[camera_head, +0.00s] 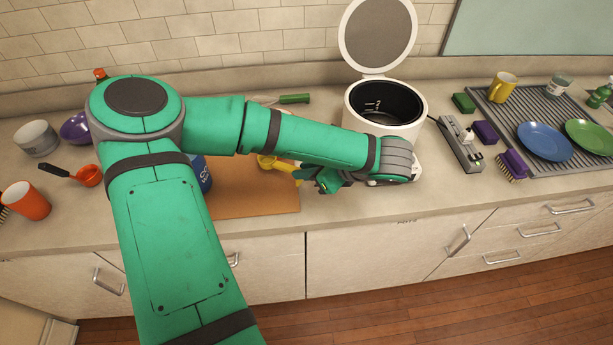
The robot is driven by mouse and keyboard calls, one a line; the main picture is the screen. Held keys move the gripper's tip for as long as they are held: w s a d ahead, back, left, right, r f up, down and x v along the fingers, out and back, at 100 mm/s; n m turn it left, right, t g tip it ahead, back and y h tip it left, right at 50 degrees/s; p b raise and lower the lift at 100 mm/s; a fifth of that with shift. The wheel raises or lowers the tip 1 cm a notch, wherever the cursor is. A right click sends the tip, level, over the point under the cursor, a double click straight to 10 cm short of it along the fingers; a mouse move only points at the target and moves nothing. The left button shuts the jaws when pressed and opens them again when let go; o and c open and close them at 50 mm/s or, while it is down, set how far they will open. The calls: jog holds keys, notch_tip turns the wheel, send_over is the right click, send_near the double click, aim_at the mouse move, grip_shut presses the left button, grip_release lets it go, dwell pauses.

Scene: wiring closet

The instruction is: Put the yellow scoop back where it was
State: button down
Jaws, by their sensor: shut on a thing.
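The yellow scoop (270,162) shows in part below my forearm, over the back right of a brown board. My gripper (308,175) points left beside it and is shut on the scoop's handle end. My arm hides part of the scoop, so I cannot tell whether it touches the board. A blue canister (203,178) with white lettering stands at the board's left side, partly hidden by my arm.
The brown board (250,203) lies near the counter's front edge. A white cooker (385,110) with its lid up stands behind my wrist. A red scoop (88,175), an orange cup (27,201) and a grey bowl (37,138) are left. A power strip (458,147) and dish rack (520,115) are right.

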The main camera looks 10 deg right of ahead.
jog(key=shift+f, duration=1.5)
jog(key=c, duration=1.7)
grip_release()
jog(key=shift+o, duration=0.2)
